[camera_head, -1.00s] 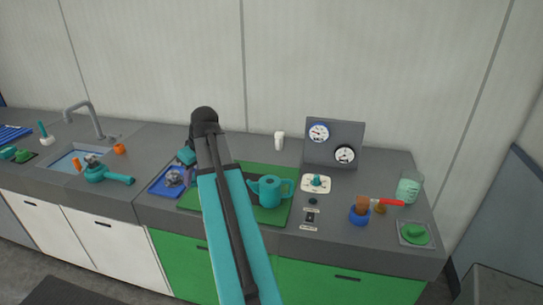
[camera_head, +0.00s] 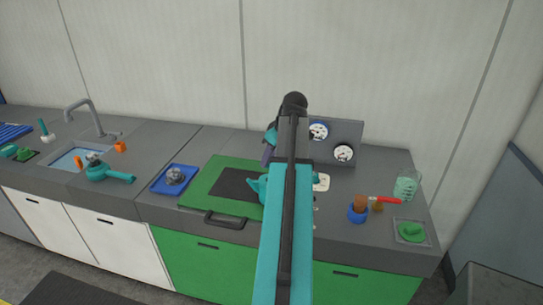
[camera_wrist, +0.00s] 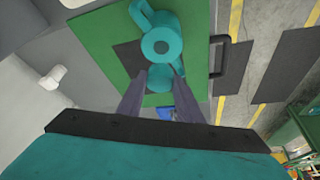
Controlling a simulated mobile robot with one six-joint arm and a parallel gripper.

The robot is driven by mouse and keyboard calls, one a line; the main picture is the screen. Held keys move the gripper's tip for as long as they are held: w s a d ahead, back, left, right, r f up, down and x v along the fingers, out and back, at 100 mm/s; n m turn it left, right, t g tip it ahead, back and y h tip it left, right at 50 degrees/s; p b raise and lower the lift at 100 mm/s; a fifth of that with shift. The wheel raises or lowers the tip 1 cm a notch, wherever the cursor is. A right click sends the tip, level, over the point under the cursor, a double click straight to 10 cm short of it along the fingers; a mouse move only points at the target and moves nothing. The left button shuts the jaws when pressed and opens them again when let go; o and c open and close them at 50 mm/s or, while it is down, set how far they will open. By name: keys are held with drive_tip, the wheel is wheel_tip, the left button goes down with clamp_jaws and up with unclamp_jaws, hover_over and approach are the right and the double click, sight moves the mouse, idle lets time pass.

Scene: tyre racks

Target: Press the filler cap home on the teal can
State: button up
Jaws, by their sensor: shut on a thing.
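The teal can (camera_wrist: 160,38) stands on the green mat (camera_wrist: 105,60), seen from above in the wrist view. A grey round spot shows in the middle of its top. In the head view my arm covers most of the can; part of its left side (camera_head: 257,186) shows. My gripper (camera_wrist: 160,80) is shut on a round teal piece, which looks like the filler cap (camera_wrist: 160,77). It is held in front of the can in the wrist view; the height of the gap is not clear. In the head view my gripper (camera_head: 268,150) is partly hidden behind my arm.
A blue tray (camera_head: 163,188) with a grey metal part is left of the mat. A gauge panel (camera_head: 350,132) stands behind. A blue pot with a brush (camera_head: 358,214), a glass beaker (camera_head: 406,186) and a green knob (camera_head: 411,230) are to the right.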

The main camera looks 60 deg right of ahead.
drive_tip(key=shift+s+d, duration=0.15)
drive_tip(key=shift+s, duration=0.05)
drive_tip(key=shift+f, duration=0.1)
drive_tip(key=shift+f+b, duration=1.75)
drive_tip(key=shift+f, duration=1.3)
drive_tip(key=shift+s, duration=0.1)
drive_tip(key=shift+f, duration=0.15)
idle(1.3)
drive_tip(key=o, duration=1.1)
drive_tip(key=shift+o, duration=0.5)
